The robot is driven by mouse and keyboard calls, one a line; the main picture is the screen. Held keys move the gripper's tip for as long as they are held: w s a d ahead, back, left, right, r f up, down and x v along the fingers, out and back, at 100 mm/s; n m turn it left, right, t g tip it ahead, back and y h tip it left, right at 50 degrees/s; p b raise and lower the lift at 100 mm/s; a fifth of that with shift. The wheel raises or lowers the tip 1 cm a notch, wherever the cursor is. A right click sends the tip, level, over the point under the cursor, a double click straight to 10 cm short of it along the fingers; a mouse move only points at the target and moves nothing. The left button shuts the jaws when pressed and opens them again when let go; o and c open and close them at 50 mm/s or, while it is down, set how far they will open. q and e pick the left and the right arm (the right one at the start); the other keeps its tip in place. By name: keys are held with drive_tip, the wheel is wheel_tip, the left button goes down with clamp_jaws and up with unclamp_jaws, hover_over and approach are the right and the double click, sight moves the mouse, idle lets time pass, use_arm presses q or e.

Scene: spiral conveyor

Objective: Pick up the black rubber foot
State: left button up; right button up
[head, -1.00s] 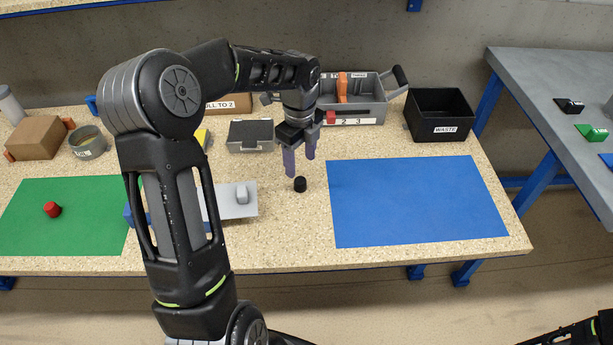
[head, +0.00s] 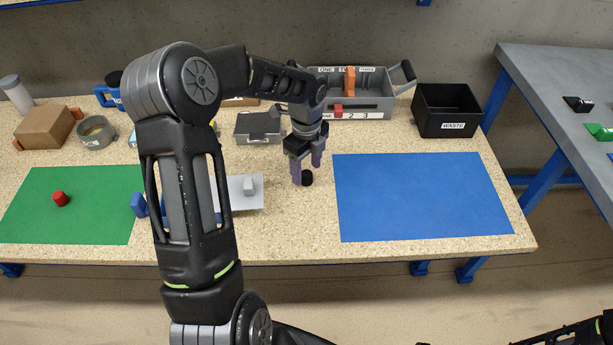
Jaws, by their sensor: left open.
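The black rubber foot (head: 307,178) is a small dark cylinder on the speckled bench, between the light grey plate and the blue mat. My left gripper (head: 306,176) points down over it, with its two purple fingers spread open. The left finger overlaps the left edge of the foot in the head view, and the other finger is behind or above it. I cannot tell whether the fingers touch it. A part of my right arm shows at the bottom right corner; its gripper is not visible.
A blue mat (head: 420,198) lies right of the foot, and a green mat (head: 75,222) with a red piece (head: 61,198) lies left. A grey plate (head: 240,200) is close by. A grey tote (head: 385,105), a metal box (head: 258,127) and a black waste bin (head: 447,112) stand behind.

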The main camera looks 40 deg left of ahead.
use_arm(q)
wheel_tip(320, 180, down, 2)
drive_tip(key=shift+f, duration=0.25)
drive_tip(key=shift+c, duration=0.4)
clamp_jaws()
idle(0.5)
